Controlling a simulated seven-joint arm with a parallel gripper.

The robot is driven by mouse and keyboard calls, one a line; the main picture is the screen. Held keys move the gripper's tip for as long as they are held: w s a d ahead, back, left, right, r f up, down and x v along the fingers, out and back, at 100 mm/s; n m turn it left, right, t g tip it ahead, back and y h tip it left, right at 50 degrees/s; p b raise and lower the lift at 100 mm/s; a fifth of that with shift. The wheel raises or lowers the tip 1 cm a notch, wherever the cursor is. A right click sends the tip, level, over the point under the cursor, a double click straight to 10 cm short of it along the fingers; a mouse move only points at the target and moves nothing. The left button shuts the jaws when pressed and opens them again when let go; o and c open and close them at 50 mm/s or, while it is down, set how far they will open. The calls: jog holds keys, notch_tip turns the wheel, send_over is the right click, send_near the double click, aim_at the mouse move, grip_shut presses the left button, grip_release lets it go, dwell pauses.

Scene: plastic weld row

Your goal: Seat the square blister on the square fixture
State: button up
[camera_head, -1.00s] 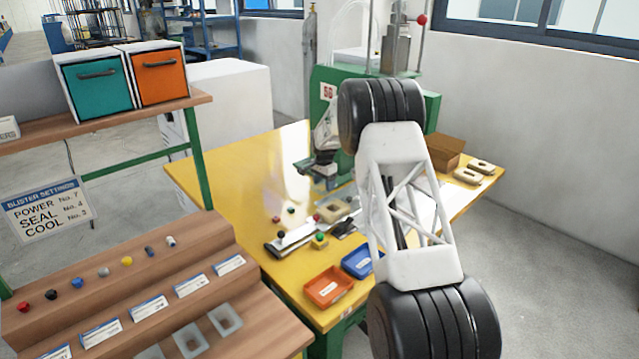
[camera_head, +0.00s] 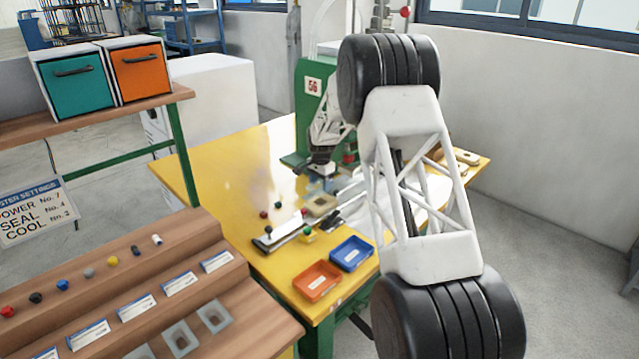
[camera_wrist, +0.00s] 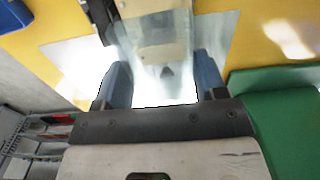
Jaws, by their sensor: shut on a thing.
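My gripper (camera_head: 321,170) points down over the yellow table, in front of the green welding press. In the wrist view its two blue-grey fingers (camera_wrist: 161,82) are closed on a clear, glossy blister (camera_wrist: 160,72), which I take to be the square one. The blister is faint in the head view (camera_head: 323,187), just under the fingers. The beige square fixture (camera_head: 321,206) lies on the table just below and in front of the gripper. In the wrist view a beige block (camera_wrist: 155,8) shows beyond and partly through the blister. I cannot tell whether blister and fixture touch.
The green press (camera_head: 312,100) stands close behind the gripper. An orange tray (camera_head: 317,281) and a blue tray (camera_head: 351,254) sit at the table's front. Small coloured knobs and a metal strip (camera_head: 280,236) lie left of the fixture. The table's left part is clear.

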aim_at(321, 195)
jog(key=shift+f, duration=0.25)
jog(key=shift+f, duration=1.5)
jog(key=shift+f, duration=1.4)
dwell(1.8)
jog(key=o, duration=0.8)
jog(key=c, duration=0.4)
jog(key=shift+r, duration=0.25)
jog(key=shift+r, duration=3.25)
jog(key=shift+r, duration=0.1)
